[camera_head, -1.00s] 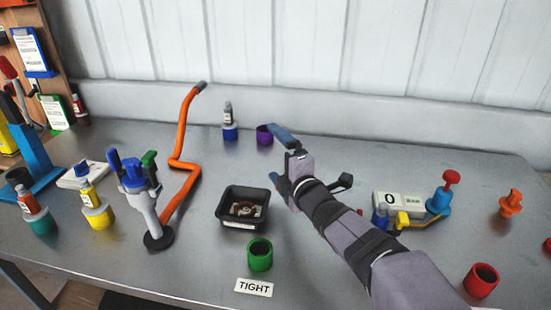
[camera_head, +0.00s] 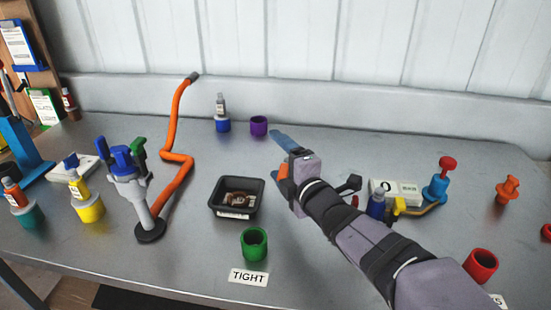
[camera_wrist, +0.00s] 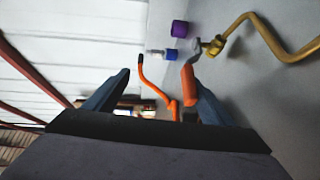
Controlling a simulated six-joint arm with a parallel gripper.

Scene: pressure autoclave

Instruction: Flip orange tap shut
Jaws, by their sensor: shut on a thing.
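The orange tap handle (camera_wrist: 188,85) lies along the inner side of the right finger in the wrist view. In the head view a bit of orange (camera_head: 283,172) shows beside my gripper (camera_head: 285,155), and the rest is hidden behind my wrist. A brass fitting (camera_wrist: 213,46) with a bent brass pipe (camera_wrist: 262,38) sits just beyond the handle.
A purple cup (camera_head: 259,127) and a blue cup (camera_head: 222,126) with a bottle stand at the back. A black tray (camera_head: 215,207), a green cup (camera_head: 254,246) and a bent orange pipe (camera_head: 172,130) stand left of my arm. A gauge box (camera_head: 410,190) stands to its right.

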